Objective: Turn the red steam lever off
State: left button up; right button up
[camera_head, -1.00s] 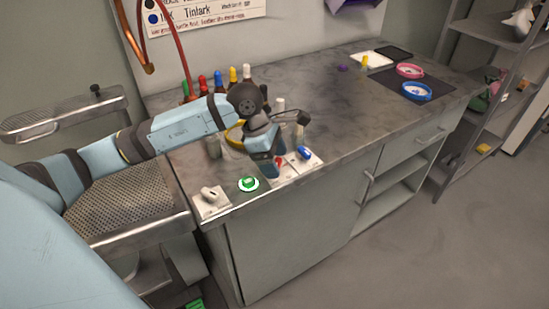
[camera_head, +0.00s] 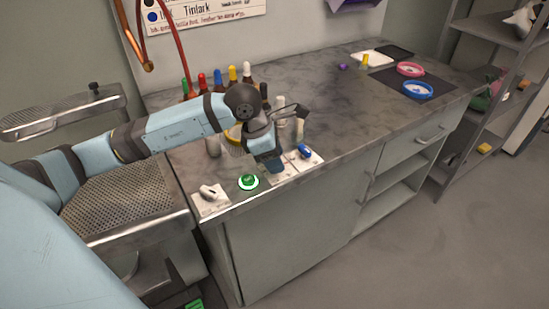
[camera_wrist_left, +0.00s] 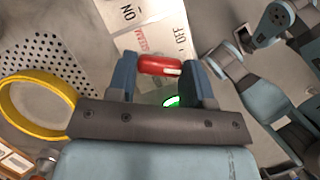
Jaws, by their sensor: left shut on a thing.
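The red steam lever (camera_wrist_left: 160,65) lies between the two fingers of my left gripper (camera_wrist_left: 160,78), which is shut on it. Its plate (camera_wrist_left: 140,40) carries a red STEAM label, with ON toward the left and OFF toward the right in the left wrist view. In the head view my left gripper (camera_head: 274,166) points down at the front of the counter and hides the lever. I cannot tell the lever's exact angle. My right gripper is not in view.
A blue lever (camera_head: 304,151) is just right of my gripper. A lit green button (camera_head: 248,182) and a white lever (camera_head: 209,192) are to its left. Several coloured-cap bottles (camera_head: 218,80) stand behind. The counter's middle (camera_head: 335,105) is clear.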

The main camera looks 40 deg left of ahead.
pick_arm(q)
jog(key=shift+n+t+b, duration=0.3)
jog(key=shift+n, duration=0.6)
jog(key=shift+d+n+t+y+b, duration=0.1)
jog(key=shift+n+t+y+b, duration=0.4)
jog(key=shift+n, duration=0.6)
jog(key=shift+s+n+y, duration=0.1)
jog(key=shift+n+y, duration=0.2)
jog(key=shift+n, duration=0.4)
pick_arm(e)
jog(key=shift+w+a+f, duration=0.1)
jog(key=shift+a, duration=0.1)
pick_arm(q)
jog(key=shift+n, duration=0.3)
jog(key=o, duration=0.8)
jog(key=shift+o, duration=0.6)
jog(key=shift+r, duration=0.15)
